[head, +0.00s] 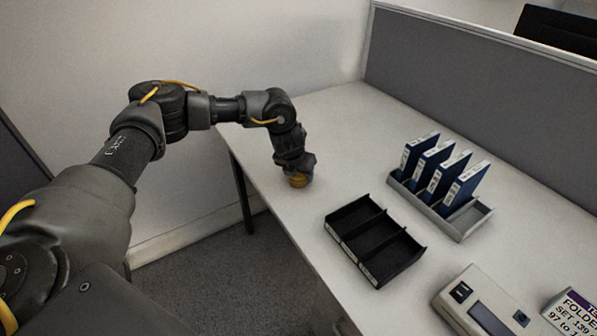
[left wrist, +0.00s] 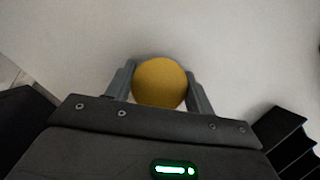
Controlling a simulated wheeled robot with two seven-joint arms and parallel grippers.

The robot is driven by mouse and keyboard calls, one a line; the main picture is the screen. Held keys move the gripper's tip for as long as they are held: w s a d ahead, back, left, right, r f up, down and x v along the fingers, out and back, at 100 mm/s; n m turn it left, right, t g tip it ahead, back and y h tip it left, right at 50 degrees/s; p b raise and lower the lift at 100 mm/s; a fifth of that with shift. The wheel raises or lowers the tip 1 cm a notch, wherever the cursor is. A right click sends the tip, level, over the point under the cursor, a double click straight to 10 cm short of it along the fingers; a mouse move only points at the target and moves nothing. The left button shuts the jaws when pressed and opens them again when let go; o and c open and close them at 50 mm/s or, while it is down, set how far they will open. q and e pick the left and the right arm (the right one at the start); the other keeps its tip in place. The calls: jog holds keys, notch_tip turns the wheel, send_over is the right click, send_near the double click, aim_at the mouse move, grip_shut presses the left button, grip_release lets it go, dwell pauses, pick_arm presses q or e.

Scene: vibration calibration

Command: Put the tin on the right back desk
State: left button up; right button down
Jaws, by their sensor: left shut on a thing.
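The tin is a small round yellow thing (head: 299,181) at the left end of the white desk (head: 345,130) in the head view. My left gripper (head: 297,174) points down over it and is shut on it. In the left wrist view the tin (left wrist: 159,82) shows as a yellow disc between the two grey fingers of my left gripper (left wrist: 160,88). The tin is at or close to the desk top; I cannot tell if it touches. My right gripper is not in view.
A black compartment tray (head: 375,240) lies right of the tin. Behind it a grey rack (head: 470,222) holds several blue folders (head: 436,170). A beige device (head: 483,305) and a labelled box (head: 575,314) stand at the front right. A grey partition (head: 480,90) edges the desk's back.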

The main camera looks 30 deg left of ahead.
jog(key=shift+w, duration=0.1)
pick_arm(q)
jog(key=o, duration=0.8)
jog(key=shift+o, duration=1.1)
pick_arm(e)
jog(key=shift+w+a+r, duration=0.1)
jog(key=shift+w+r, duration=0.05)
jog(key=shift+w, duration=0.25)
pick_arm(q)
jog(key=shift+r, duration=0.1)
jog(key=v, duration=1.2)
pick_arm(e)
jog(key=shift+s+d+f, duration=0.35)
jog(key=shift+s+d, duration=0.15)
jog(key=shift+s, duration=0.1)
pick_arm(q)
jog(key=shift+s, duration=0.1)
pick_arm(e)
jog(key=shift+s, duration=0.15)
